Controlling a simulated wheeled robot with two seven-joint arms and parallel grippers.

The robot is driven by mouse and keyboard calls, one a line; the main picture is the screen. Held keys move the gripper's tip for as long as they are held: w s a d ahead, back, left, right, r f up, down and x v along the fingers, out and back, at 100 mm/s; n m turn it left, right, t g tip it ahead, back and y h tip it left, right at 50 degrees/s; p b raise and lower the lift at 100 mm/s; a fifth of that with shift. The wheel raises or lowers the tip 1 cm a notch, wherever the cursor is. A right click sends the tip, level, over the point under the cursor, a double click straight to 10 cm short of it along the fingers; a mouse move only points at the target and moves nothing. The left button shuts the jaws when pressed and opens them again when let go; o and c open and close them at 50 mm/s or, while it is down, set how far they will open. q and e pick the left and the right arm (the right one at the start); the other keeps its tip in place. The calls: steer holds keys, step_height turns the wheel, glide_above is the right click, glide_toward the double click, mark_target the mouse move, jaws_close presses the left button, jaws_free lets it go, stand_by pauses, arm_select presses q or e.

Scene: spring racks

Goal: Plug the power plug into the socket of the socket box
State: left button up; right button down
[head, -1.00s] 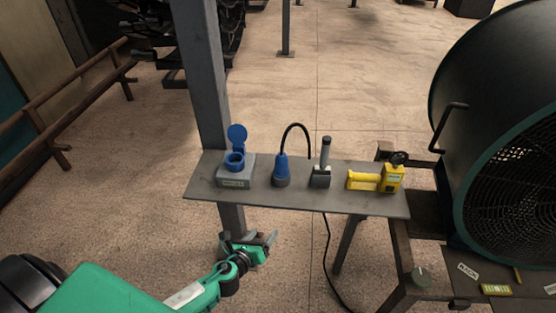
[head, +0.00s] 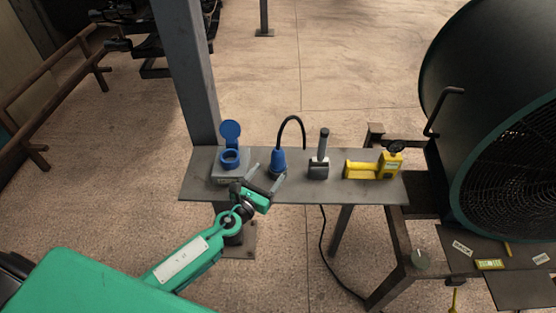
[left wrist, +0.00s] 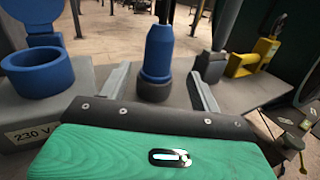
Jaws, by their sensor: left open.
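The power plug (head: 279,162) is blue with a dark grey base and a black cable looping up from its top. It stands upright on the grey shelf (head: 225,192). The socket box (head: 230,170) stands to its left, grey with a blue round socket and its blue lid raised. The left gripper (head: 266,175) is open at the shelf's front edge, just in front of the plug. In the left wrist view the plug (left wrist: 157,52) shows between the two fingers and beyond them, not gripped. The socket box (left wrist: 38,80) is at the left there, labelled 230 V. The right gripper is not in view.
A dark tool with an upright handle (head: 320,162) and a yellow device (head: 375,166) stand right of the plug. A grey post (head: 185,80) rises behind the shelf's left end. A large dark fan (head: 500,150) is at the right.

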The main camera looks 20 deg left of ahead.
mark_target(275, 164)
arm_select(q)
steer(key=shift+w, duration=0.8)
steer(key=shift+w+f, duration=0.1)
steer(key=shift+w, duration=0.25)
steer(key=shift+w+d, duration=0.3)
steer(key=shift+w, duration=0.5)
steer(key=w, duration=0.3)
steer(key=shift+w+d+p, duration=0.2)
steer(key=shift+d+p, duration=0.1)
steer(key=shift+p, duration=0.05)
steer(key=shift+w+f, duration=0.1)
steer(key=shift+w, duration=0.1)
steer(key=shift+c, duration=0.4)
steer(key=c, duration=1)
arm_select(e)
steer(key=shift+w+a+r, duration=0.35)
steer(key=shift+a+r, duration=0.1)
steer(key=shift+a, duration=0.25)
